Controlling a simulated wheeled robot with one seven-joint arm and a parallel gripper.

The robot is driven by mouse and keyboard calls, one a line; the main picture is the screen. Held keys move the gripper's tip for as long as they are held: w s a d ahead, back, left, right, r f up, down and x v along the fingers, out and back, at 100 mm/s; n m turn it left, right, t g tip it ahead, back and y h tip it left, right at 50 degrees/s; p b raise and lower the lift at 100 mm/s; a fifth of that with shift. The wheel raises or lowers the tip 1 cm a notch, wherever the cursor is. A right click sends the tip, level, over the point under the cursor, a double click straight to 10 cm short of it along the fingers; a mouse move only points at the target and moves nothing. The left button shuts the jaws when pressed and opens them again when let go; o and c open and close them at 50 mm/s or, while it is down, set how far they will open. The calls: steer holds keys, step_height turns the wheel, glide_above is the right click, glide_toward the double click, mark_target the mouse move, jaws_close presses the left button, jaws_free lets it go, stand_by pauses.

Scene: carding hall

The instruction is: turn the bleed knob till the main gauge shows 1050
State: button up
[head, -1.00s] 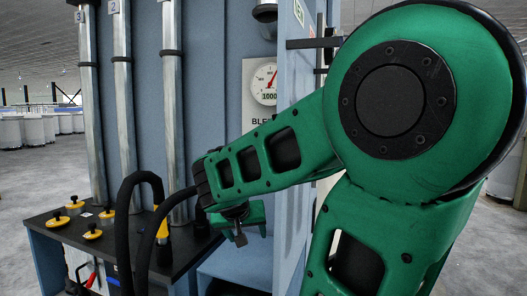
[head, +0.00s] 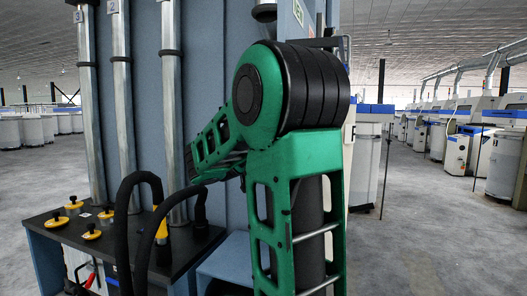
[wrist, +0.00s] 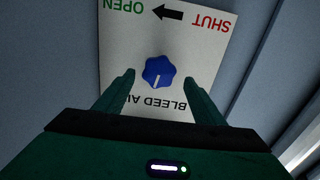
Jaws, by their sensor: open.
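The blue bleed knob (wrist: 158,72) shows in the wrist view on a white plate (wrist: 215,60), with a pale pointer line on its face. The plate reads OPEN in green, SHUT in red, a black arrow toward OPEN and part of a BLEED label, all upside down. My gripper (wrist: 160,85) is open, one finger to each side of the knob and below it in the picture; I cannot tell whether either touches it. In the head view my green arm hides the main gauge, the knob and my fingers, so the gauge reading cannot be seen.
A dark bench (head: 50,222) with yellow-and-black knobs stands at the left in the head view. Black hoses (head: 122,230) arch over it, in front of upright metal tubes (head: 127,110). Open grey floor (head: 430,240) lies to the right, with machines beyond.

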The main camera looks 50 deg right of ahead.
steer(key=shift+x, duration=2.35)
steer(key=c, duration=1)
steer(key=shift+w, duration=0.1)
steer(key=shift+c, duration=0.2)
